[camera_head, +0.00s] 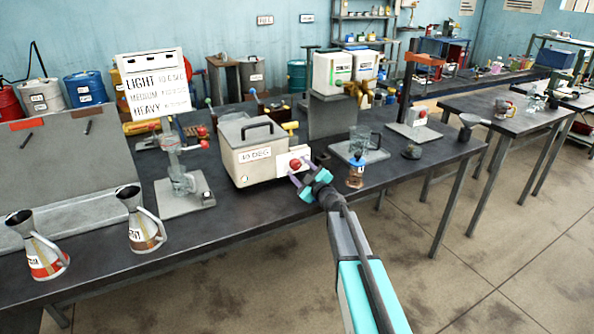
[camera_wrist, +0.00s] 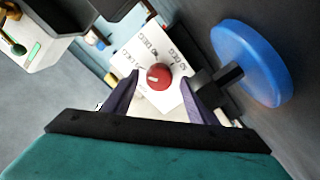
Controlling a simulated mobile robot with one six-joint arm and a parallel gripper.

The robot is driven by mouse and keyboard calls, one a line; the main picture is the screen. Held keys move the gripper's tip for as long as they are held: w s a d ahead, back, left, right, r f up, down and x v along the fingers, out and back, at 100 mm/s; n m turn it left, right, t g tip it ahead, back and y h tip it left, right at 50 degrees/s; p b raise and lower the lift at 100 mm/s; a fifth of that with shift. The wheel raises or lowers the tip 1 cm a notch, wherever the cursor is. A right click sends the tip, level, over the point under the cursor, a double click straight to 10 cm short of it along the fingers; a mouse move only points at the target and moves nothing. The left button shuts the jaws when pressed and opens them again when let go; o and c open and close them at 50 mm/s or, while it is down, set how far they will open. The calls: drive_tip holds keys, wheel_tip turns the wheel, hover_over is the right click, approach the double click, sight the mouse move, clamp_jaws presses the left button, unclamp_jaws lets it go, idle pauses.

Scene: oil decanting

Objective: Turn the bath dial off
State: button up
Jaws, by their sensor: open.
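The bath (camera_head: 247,153) is a grey lidded box with a black handle and a "40 DEG" label, standing on the dark bench. Its dial (camera_head: 296,164) is a red knob on a white plate at the bath's right end. In the wrist view the red dial (camera_wrist: 159,76) sits in front of the white plate (camera_wrist: 135,52) with printed markings, which are hard to read. My gripper (camera_head: 299,182) is open, with its two purple fingers on either side of the dial in the wrist view (camera_wrist: 158,88). I cannot tell whether the fingers touch it.
A small brown-and-blue jar (camera_head: 356,172) stands right of my gripper. A glass beaker (camera_head: 360,139) on a plate is behind it. A glass apparatus (camera_head: 180,175) stands left of the bath, with two jugs (camera_head: 139,219) further left. A blue disc (camera_wrist: 252,62) is close in the wrist view.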

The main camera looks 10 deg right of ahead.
drive_tip(key=shift+s+d, duration=0.1)
drive_tip(key=shift+s, duration=0.1)
drive_tip(key=shift+b+v, duration=1.2)
drive_tip(key=shift+v, duration=5.45)
